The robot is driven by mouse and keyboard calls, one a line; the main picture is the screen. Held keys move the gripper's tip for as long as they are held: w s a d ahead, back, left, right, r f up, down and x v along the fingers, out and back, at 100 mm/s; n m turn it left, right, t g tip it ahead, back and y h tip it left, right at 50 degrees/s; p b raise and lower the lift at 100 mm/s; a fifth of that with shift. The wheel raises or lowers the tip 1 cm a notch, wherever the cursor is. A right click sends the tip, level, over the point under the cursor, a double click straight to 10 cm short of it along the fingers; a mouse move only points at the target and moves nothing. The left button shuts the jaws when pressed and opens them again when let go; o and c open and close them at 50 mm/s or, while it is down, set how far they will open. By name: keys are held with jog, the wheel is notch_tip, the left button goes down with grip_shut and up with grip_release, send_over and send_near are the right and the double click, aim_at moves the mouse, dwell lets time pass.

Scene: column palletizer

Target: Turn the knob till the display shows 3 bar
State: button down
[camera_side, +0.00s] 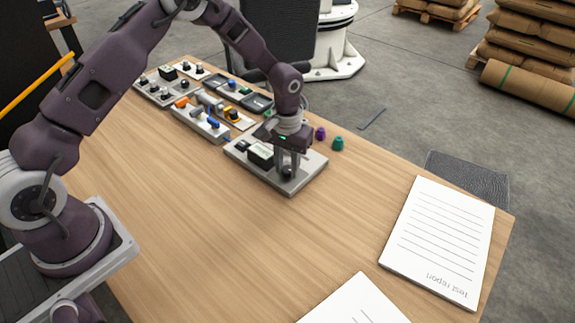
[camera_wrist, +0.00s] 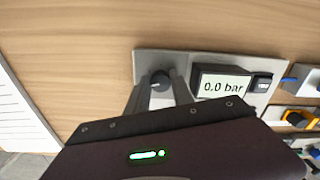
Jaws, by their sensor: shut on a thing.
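The black knob (camera_wrist: 160,80) sits on a grey panel (camera_wrist: 147,62) on the wooden table. My gripper (camera_wrist: 160,92) is over the panel with its two fingers on either side of the knob, shut on it. The knob also shows in the side view (camera_side: 287,172) below my fingertips. The display (camera_wrist: 222,85) on the same panel reads 0.0 bar in the wrist view. In the side view the display (camera_side: 260,155) is too small to read. A small dark part (camera_wrist: 262,83) sits beyond the display on the panel.
Several panels with switches and knobs (camera_side: 200,121) stand at the back left of the table. A purple knob (camera_side: 320,133) and a green knob (camera_side: 337,144) lie loose behind the panel. A test report sheet (camera_side: 440,240) lies at the right. The table's middle front is clear.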

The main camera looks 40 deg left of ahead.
aim_at(286, 169)
jog(key=m, duration=0.4)
jog(key=shift+m, duration=0.3)
jog(key=m, duration=0.3)
jog(key=shift+a+m, duration=0.15)
jog(key=shift+m, duration=0.25)
jog(key=m, duration=0.3)
jog(key=shift+w+m, duration=0.1)
jog(key=shift+m, duration=1.9)
jog(key=c, duration=1.1)
grip_release()
notch_tip(286, 169, up, 7)
jog(key=shift+r, duration=0.1)
